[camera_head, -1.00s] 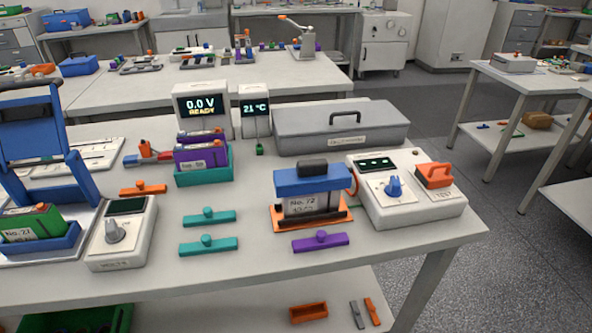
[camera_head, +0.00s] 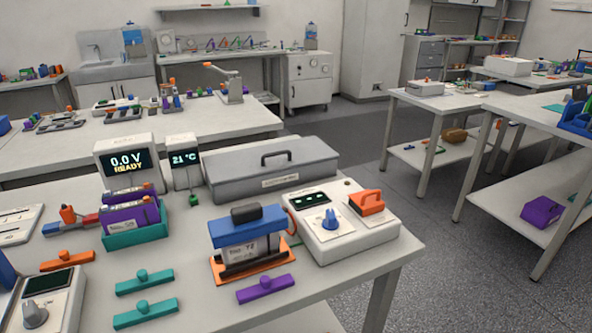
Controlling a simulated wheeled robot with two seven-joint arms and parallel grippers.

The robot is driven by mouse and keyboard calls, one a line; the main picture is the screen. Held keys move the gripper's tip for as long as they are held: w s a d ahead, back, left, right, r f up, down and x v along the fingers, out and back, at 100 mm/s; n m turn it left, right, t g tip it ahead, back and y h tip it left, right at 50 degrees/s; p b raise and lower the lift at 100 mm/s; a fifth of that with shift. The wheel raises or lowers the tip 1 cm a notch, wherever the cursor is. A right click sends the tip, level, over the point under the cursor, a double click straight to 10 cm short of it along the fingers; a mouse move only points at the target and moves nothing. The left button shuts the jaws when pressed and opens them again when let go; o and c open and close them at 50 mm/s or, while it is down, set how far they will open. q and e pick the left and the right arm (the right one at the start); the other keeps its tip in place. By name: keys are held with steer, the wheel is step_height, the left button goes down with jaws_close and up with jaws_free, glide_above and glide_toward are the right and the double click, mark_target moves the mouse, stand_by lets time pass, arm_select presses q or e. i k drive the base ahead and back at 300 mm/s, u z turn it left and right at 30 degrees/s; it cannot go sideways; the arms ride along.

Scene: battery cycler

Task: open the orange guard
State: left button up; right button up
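The orange guard (camera_head: 367,202) sits on the right end of the white control box (camera_head: 343,243), near the table's right edge. It is a small orange cover with a raised handle-like top, and it looks closed down over the box. What lies under it is hidden. A blue knob (camera_head: 330,219) and a small dark display (camera_head: 319,196) are on the same box, left of the guard. Neither of my grippers is in the head view.
Left of the box, a battery block (camera_head: 249,245) with a blue top stands on an orange base. A grey lidded case (camera_head: 272,170) lies behind. A purple handled bar (camera_head: 265,289) lies in front. Open floor (camera_head: 440,215) lies right of the table.

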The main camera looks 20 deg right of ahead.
mark_target(371, 204)
steer(key=k, duration=0.5)
steer(key=z, duration=1.95)
steer(key=i, duration=1.05)
steer(key=u, duration=2.05)
